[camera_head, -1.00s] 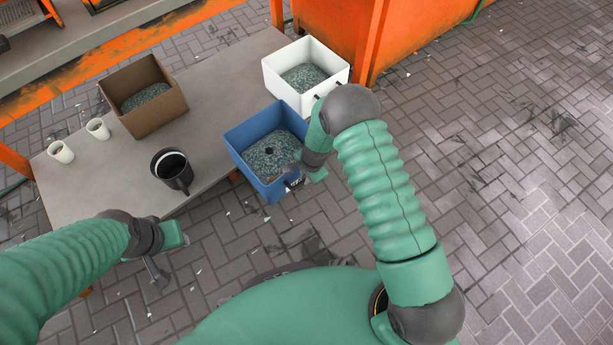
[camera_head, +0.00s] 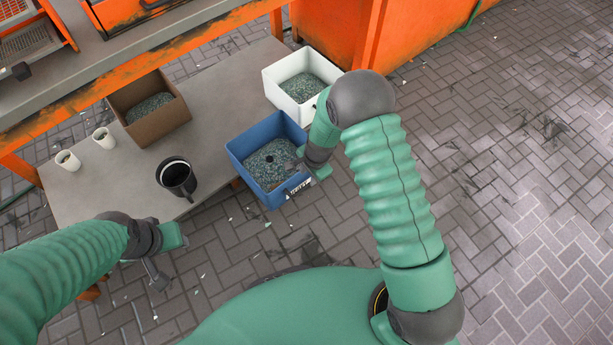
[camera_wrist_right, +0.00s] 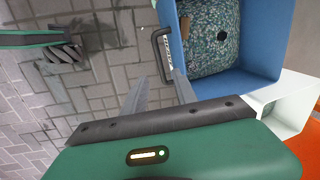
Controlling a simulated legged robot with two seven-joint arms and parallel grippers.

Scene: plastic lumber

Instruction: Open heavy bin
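A blue bin (camera_head: 246,170) with grey-green granules and a small dark round thing inside stands at the table's front right edge. Its dark handle (camera_wrist_right: 163,55) is on the outer wall and shows in the right wrist view. My right gripper (camera_wrist_right: 159,78) is open; its two grey fingers are apart, tips close to the handle's lower end. Whether they touch it I cannot tell. In the head view the right gripper (camera_head: 305,178) is partly hidden by its own wrist. My left gripper (camera_head: 156,272) hangs low in front of the table; its finger opening is unclear.
A white bin (camera_head: 325,108) stands behind the blue one, a brown bin (camera_head: 166,125) further left, both with granules. A black cup (camera_head: 177,178) and two white cups (camera_head: 103,138) (camera_head: 68,160) stand on the grey table (camera_head: 215,105). Brick floor (camera_head: 500,200) at right is open.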

